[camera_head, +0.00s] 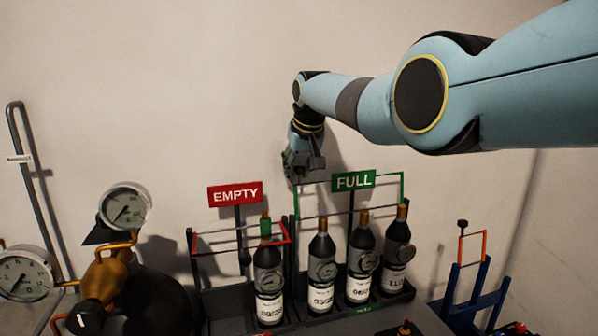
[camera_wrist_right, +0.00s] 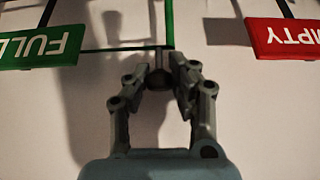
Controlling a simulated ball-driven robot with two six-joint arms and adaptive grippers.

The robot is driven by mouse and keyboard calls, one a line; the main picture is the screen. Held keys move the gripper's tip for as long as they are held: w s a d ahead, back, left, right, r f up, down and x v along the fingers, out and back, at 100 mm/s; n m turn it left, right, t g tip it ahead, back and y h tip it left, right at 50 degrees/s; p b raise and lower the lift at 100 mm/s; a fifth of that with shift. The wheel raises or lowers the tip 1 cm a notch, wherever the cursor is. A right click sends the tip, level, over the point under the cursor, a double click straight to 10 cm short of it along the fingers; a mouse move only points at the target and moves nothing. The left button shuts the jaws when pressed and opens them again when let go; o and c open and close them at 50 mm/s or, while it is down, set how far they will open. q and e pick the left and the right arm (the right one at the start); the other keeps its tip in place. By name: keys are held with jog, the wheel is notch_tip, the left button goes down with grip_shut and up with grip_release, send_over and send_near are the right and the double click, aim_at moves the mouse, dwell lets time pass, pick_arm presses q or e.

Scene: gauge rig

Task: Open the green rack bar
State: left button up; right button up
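The green rack bar (camera_head: 403,188) is a thin green frame on the rack under the green FULL sign (camera_head: 353,180). It stands raised, with its crosspiece above the bottle necks. My right gripper (camera_head: 303,180) hangs fingers down at the bar's left upper corner and hides part of it. In the right wrist view the bar (camera_wrist_right: 120,48) shows as a green crosspiece meeting an upright. My right gripper's fingertips (camera_wrist_right: 163,65) converge close to that corner. Whether they touch or grip it is unclear. My left gripper is not in view.
Several dark bottles (camera_head: 321,253) stand in the FULL rack. One bottle (camera_head: 268,285) stands in the rack under the red EMPTY sign (camera_head: 235,193), whose red bar (camera_head: 213,250) lies lower. Gauges (camera_head: 125,208) are at left. A blue stand (camera_head: 480,295) is at right.

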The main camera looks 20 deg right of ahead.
jog(key=o, duration=0.4)
jog(key=shift+w+r, duration=0.2)
jog(key=shift+o, duration=0.4)
jog(key=shift+s+f, duration=0.1)
jog(key=shift+s, duration=0.1)
jog(key=v, duration=1.2)
